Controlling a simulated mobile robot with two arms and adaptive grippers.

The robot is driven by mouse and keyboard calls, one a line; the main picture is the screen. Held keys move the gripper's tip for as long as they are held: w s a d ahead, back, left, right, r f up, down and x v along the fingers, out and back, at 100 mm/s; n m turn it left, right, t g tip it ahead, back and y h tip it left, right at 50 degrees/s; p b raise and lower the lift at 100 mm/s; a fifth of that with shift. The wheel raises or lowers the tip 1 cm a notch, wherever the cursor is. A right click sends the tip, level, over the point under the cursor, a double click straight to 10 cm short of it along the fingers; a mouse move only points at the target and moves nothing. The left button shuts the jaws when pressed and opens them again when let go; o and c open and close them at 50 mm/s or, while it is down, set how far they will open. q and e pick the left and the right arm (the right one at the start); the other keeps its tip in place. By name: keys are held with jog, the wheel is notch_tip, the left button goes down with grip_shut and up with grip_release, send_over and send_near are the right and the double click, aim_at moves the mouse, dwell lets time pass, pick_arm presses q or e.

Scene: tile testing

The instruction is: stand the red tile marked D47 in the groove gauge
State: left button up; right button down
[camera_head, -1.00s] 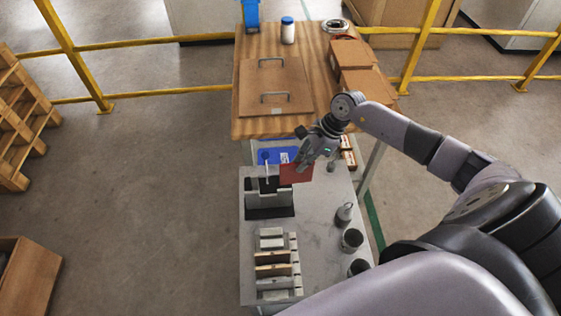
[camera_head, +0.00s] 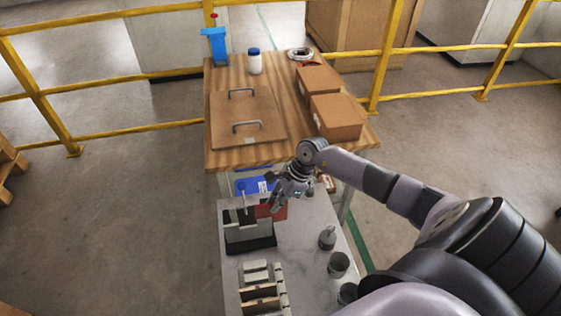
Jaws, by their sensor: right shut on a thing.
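My right gripper (camera_head: 275,206) is shut on a red tile (camera_head: 279,210). It holds the tile above the grey bench, at the right rear of a grey-and-black stepped fixture (camera_head: 250,238). The fingers cover part of the tile, and its marking cannot be read. I cannot tell whether the tile touches the fixture, or whether the fixture is the groove gauge. A slotted rack (camera_head: 283,292) with several light and brown upright pieces stands nearer on the bench. My left gripper is not in view.
Several grey cups and a small bottle (camera_head: 327,238) line the bench's right side. A blue item (camera_head: 250,186) lies behind the fixture. A wooden table (camera_head: 205,155) with a handled board, cardboard boxes (camera_head: 338,117) and a white bottle (camera_head: 254,63) stands beyond. Yellow rails run behind.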

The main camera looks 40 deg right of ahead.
jog(key=w+a, duration=0.3)
jog(key=a, duration=0.3)
jog(key=shift+w+a+f, duration=0.15)
jog(key=shift+a+f, duration=0.25)
jog(key=shift+f, duration=0.05)
dwell(0.6)
jog(key=shift+f, duration=0.1)
jog(key=shift+f+b, duration=1.35)
jog(key=shift+b, duration=0.1)
jog(key=shift+f, duration=0.15)
jog(key=c, duration=1.7)
grip_release()
jog(key=shift+o, duration=0.2)
jog(key=shift+d, duration=0.1)
